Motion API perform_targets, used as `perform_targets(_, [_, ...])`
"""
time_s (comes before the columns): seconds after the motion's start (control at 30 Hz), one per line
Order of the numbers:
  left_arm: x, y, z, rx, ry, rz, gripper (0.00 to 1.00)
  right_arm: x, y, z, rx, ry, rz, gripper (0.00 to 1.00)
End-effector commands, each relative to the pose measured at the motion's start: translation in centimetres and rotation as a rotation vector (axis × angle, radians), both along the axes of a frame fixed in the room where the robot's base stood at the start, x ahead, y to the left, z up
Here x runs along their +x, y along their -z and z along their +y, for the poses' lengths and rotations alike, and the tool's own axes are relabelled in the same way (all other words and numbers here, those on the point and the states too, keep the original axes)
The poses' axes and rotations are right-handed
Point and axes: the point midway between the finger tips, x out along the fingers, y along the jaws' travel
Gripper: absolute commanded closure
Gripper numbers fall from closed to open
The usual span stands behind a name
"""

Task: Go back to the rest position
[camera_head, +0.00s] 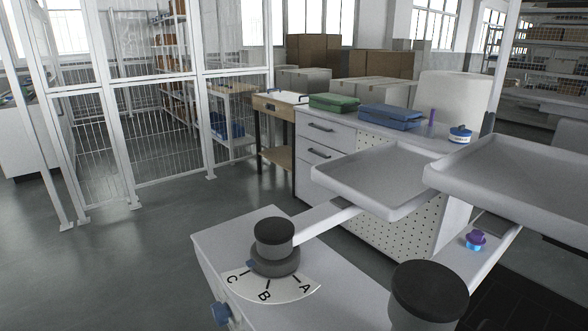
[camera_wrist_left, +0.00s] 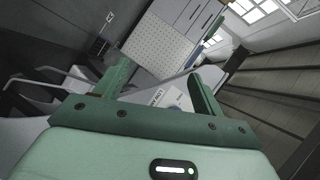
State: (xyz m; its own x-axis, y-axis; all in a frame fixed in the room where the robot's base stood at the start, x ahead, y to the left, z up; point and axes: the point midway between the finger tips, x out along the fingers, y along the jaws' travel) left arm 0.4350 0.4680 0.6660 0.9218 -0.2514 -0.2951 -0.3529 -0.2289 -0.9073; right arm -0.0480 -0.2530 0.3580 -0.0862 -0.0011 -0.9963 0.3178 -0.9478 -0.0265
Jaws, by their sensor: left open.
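My left gripper (camera_wrist_left: 158,70) shows in the left wrist view, with its two green fingers apart and no object held between them. Beyond the fingers are pale surfaces, a white label with small print and part of a blue round thing. Neither gripper shows in the head view, and my right gripper is in no view. In the head view a dark round column top (camera_head: 273,234) stands on a white cabinet (camera_head: 222,240), beside a dial plate (camera_head: 283,288) lettered A, B and C. A second dark column top (camera_head: 428,288) stands at the lower front.
Two grey trays, a left one (camera_head: 375,178) and a right one (camera_head: 520,180), reach out over the right side. Behind them a worktop (camera_head: 345,122) carries a green case (camera_head: 334,102) and a blue case (camera_head: 391,116). A mesh fence (camera_head: 160,140) stands left; floor before it is clear.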

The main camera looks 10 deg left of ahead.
Motion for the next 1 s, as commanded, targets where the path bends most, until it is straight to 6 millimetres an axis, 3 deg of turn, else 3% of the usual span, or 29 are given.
perform_targets(0.03, [-2.0, 3.0, 1.2, -0.049, -0.126, 0.101, 0.31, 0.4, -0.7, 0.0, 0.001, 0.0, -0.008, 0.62])
perform_targets(0.17, [-8.8, 10.8, 2.6, -0.164, -0.422, 0.352, 0.31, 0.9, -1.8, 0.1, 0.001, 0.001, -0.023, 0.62])
perform_targets(0.27, [-15.3, 15.7, 1.7, -0.231, -0.612, 0.535, 0.31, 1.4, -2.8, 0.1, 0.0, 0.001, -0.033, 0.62])
perform_targets(0.4, [-24.9, 20.6, -2.0, -0.301, -0.828, 0.778, 0.31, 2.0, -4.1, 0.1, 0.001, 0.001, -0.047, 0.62])
perform_targets(0.47, [-29.0, 22.0, -4.3, -0.32, -0.901, 0.879, 0.31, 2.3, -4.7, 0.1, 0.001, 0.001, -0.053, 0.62])
perform_targets(0.6, [-37.6, 23.5, -10.7, -0.356, -1.014, 1.087, 0.31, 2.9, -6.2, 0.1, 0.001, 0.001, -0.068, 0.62])
perform_targets(0.7, [-41.7, 23.4, -15.3, -0.381, -1.038, 1.189, 0.31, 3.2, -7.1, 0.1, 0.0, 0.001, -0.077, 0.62])
perform_targets(0.83, [-44.1, 22.8, -19.8, -0.417, -1.03, 1.253, 0.31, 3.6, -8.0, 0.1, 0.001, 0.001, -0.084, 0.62])
perform_targets(1.0, [-44.6, 22.3, -21.8, -0.438, -1.021, 1.269, 0.31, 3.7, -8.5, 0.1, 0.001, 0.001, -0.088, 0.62])
